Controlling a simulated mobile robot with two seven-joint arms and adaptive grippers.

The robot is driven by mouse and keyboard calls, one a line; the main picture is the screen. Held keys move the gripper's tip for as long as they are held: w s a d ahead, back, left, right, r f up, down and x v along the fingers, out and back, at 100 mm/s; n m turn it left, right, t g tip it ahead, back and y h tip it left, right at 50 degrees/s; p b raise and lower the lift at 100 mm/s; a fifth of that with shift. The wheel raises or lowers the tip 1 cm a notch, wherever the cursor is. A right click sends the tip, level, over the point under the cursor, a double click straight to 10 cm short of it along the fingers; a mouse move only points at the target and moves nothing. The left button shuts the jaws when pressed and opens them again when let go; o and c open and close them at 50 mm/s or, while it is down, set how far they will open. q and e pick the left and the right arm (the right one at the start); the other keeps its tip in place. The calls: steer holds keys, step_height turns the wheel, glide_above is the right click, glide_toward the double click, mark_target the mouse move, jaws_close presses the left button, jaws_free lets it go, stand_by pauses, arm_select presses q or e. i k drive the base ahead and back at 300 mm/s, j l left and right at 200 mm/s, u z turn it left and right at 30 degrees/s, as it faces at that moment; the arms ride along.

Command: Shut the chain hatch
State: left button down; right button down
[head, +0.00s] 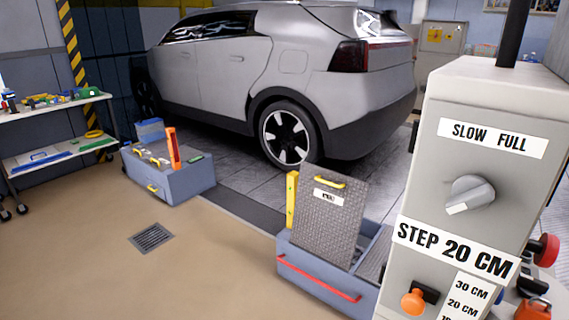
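A grey tread-plate hatch (325,222) with a yellow handle (320,182) and a small white label stands raised and tilted on a blue-grey box (300,272) in the head view. It looks like the chain hatch, but its label is too small to read. A yellow post (291,200) stands at the hatch's left edge. A red bar (318,277) runs along the box's front. The box's right end is hidden behind a control pillar. Neither of my grippers is in view.
The control pillar (408,185) with a grey knob (470,195) fills the right foreground. A second blue-grey chest (185,186) stands at left, near a shelf cart (50,160). A silver car (215,80) stands behind. The tan floor (200,275) is clear except for a flush drain grate (151,237).

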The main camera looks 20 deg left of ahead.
mark_target(330, 206)
steer(key=i+j, duration=0.15)
steer(key=j, duration=0.25)
steer(key=i+j, duration=0.1)
steer(key=j, duration=0.25)
steer(key=i+j, duration=0.15)
steer(key=j, duration=0.25)
steer(key=i+j, duration=0.15)
steer(key=j, duration=0.25)
steer(key=i+j, duration=0.1)
steer(key=j, duration=0.25)
steer(key=i+j+z, duration=0.1)
steer(key=j, duration=0.3)
